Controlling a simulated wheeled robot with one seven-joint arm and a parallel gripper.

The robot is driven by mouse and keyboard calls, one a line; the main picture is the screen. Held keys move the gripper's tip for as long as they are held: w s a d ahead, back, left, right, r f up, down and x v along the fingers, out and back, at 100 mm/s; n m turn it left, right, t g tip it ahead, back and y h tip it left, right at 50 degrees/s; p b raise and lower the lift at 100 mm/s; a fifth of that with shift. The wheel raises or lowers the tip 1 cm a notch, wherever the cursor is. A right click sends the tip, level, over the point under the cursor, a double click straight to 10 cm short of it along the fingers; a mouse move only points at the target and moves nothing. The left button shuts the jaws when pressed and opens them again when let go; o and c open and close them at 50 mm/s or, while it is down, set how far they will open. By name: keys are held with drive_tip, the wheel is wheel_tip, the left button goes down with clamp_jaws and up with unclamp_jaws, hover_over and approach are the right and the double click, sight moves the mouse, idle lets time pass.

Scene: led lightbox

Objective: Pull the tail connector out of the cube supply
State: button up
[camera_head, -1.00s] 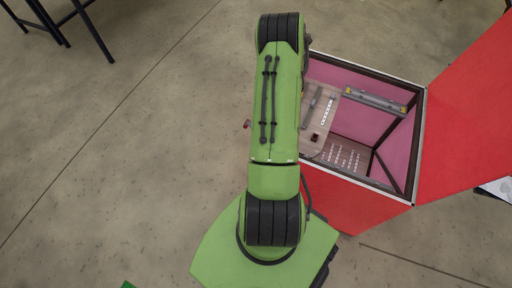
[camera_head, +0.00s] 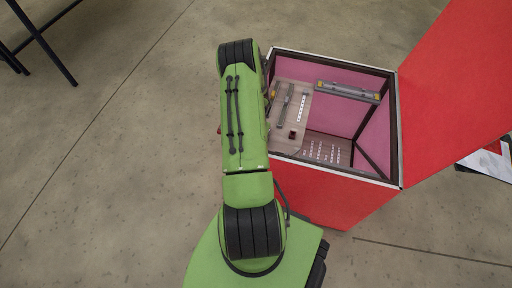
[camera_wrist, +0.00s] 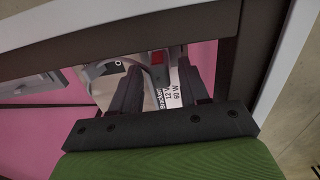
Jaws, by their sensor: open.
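In the wrist view my gripper (camera_wrist: 157,72) is open, with its two dark fingers apart. A pale cable (camera_wrist: 92,76) loops at the left finger. I cannot tell which part is the tail connector. Nothing is clearly gripped. In the head view my arm hides the gripper and the supply.
The open red lightbox (camera_head: 345,198) has pink inner walls and a dark rim, which crosses close above the fingers in the wrist view (camera_wrist: 120,22). A wooden panel (camera_head: 287,118) and a bar light (camera_head: 346,92) are inside. Its red lid (camera_head: 455,85) leans out right.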

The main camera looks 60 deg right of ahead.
clamp_jaws()
drive_tip(key=shift+r, duration=0.25)
drive_tip(key=shift+r+p, duration=0.85)
drive_tip(key=shift+r, duration=0.3)
drive_tip(key=shift+r, duration=0.1)
drive_tip(key=shift+r+p, duration=1.6)
drive_tip(key=shift+r, duration=0.85)
